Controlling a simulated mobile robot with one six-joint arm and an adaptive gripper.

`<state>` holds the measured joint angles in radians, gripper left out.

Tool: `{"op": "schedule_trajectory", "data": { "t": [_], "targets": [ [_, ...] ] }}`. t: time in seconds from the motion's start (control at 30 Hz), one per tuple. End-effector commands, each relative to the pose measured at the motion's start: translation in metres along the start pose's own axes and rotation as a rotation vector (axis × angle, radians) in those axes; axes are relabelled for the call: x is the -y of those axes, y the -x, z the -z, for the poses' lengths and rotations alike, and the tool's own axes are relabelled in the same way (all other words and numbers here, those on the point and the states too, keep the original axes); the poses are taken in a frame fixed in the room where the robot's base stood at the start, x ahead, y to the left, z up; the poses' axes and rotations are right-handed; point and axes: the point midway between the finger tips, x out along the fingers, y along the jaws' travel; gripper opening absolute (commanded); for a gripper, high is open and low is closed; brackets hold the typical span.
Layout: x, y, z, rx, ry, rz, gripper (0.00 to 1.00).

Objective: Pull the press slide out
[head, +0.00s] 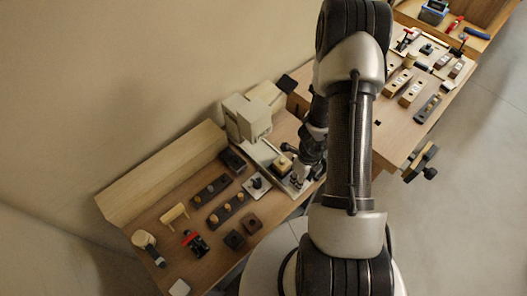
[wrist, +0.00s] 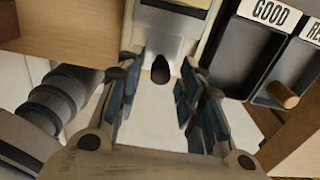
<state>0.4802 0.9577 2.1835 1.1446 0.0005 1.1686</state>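The cream press (head: 245,117) stands on the left bench.
In the wrist view a dark bin labelled GOOD (wrist: 248,60) and a second bin holding a wooden peg (wrist: 283,95) are close on the right. A wooden block (wrist: 60,30) is at upper left. Several fixtures fill the bench (head: 150,205) left of the press.

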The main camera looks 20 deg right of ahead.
Motion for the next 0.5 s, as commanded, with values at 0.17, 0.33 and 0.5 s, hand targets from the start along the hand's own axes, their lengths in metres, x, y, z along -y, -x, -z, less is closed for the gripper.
{"op": "schedule_trajectory", "data": {
  "t": [0.17, 0.33, 0.5],
  "targets": [
    [0.000, 0.017, 0.000, 0.000, 0.000, 0.000, 0.35],
    [0.000, 0.031, 0.000, 0.000, 0.000, 0.000, 0.35],
    [0.000, 0.045, 0.000, 0.000, 0.000, 0.000, 0.35]
  ]
}}
